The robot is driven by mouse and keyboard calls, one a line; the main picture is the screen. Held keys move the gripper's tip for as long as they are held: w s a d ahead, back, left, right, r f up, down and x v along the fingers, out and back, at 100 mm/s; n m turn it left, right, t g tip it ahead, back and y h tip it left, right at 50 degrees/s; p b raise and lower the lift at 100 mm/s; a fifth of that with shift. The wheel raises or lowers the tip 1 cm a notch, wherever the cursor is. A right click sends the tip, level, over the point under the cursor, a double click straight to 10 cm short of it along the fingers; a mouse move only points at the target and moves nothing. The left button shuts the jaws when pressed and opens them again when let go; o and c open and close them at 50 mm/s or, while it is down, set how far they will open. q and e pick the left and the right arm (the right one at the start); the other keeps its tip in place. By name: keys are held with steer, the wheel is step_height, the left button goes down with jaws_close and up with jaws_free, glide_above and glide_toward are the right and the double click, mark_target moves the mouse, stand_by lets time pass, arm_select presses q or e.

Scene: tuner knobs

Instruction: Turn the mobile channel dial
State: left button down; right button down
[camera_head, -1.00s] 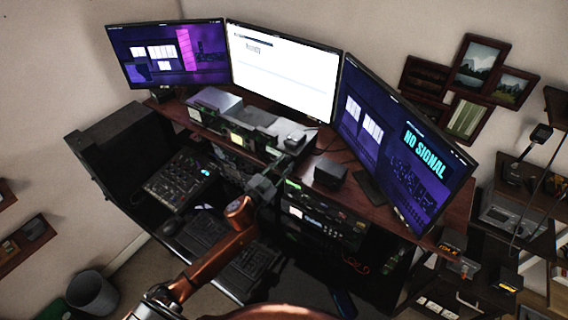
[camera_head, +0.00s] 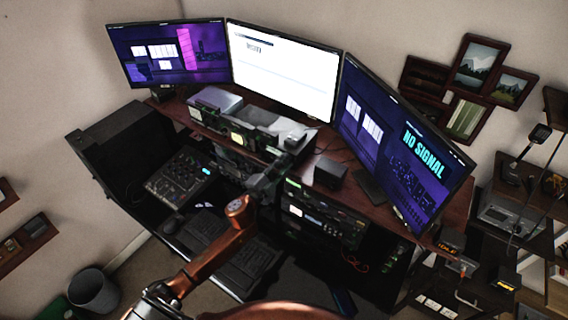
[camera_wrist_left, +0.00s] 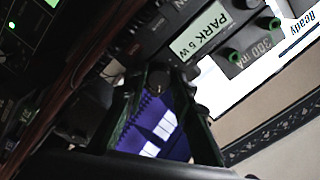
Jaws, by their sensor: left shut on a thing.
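My left gripper (camera_head: 286,158) reaches up from the copper-coloured forearm to the front of the radio gear on the desk's upper shelf. The gripper is shut on a small part there, apparently this knob, but the fingers and dim light hide the exact contact. The dial's marks and its setting cannot be read. My right gripper is not in view.
A row of radio units (camera_head: 240,132) lines the shelf, with a dark box (camera_head: 331,172) to the right. Three monitors stand behind; the right one (camera_head: 400,150) reads "NO SIGNAL". A mixer (camera_head: 178,172) and keyboard (camera_head: 205,230) lie below. Green-ringed knobs (camera_wrist_left: 235,57) sit near the label.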

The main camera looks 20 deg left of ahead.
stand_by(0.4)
arm_select(q)
steer(key=c, duration=1.6)
jaws_free()
steer(key=shift+s, duration=0.1)
steer(key=shift+s, duration=0.25)
steer(key=s, duration=0.3)
steer(key=s+a, duration=0.1)
steer(key=s, duration=0.7)
steer(key=shift+s+a, duration=0.1)
steer(key=shift+a, duration=0.2)
